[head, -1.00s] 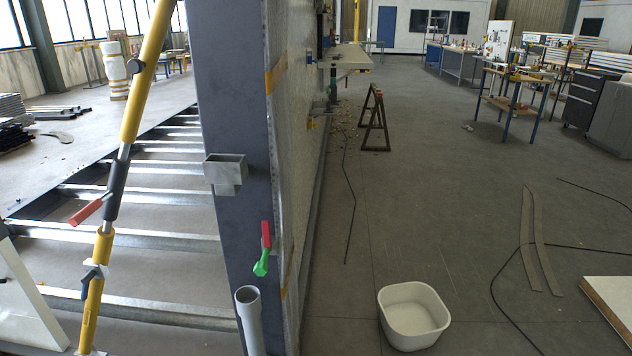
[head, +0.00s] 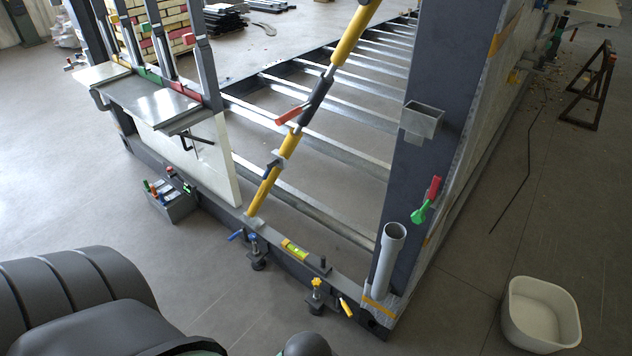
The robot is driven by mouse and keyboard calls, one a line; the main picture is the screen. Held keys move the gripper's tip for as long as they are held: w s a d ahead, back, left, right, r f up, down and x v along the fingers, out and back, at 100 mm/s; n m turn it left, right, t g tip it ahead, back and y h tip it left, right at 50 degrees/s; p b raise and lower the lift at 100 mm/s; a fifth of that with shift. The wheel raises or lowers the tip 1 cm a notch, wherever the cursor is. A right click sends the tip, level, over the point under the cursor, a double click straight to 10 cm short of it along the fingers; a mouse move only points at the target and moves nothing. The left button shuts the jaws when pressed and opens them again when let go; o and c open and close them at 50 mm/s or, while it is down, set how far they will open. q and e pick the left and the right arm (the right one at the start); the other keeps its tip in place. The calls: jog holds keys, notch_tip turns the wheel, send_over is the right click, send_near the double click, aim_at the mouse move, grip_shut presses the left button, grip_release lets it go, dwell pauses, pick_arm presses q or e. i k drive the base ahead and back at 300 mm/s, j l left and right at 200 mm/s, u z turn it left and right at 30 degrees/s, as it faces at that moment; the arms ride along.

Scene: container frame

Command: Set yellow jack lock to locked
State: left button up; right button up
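A small dark jack with a yellow knob (head: 317,283) stands at the front edge of the frame's lower beam. A small yellow lever (head: 346,307) sticks out to its right, tilted down. To the left is a similar jack with a blue knob (head: 253,238) and a blue lever (head: 236,235). A yellow diagonal prop (head: 284,150) with a red handle (head: 289,115) leans up from the beam. Whether any lever is locked cannot be told. Neither gripper is in view; dark parts of my body show at bottom left and bottom centre.
A level (head: 294,250) lies on the beam. A grey post (head: 407,190) carries a pipe (head: 389,255) and a red-green valve lever (head: 426,203). A toolbox (head: 172,204) and a white tub (head: 541,318) stand on the floor. The floor before the beam is mostly clear.

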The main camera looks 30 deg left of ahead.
aim_at(349, 311)
jog(key=u, duration=0.75)
jog(key=j+z, duration=0.2)
jog(key=j, duration=0.2)
jog(key=k+j+z, duration=0.2)
jog(key=j, duration=0.2)
jog(key=i, duration=0.1)
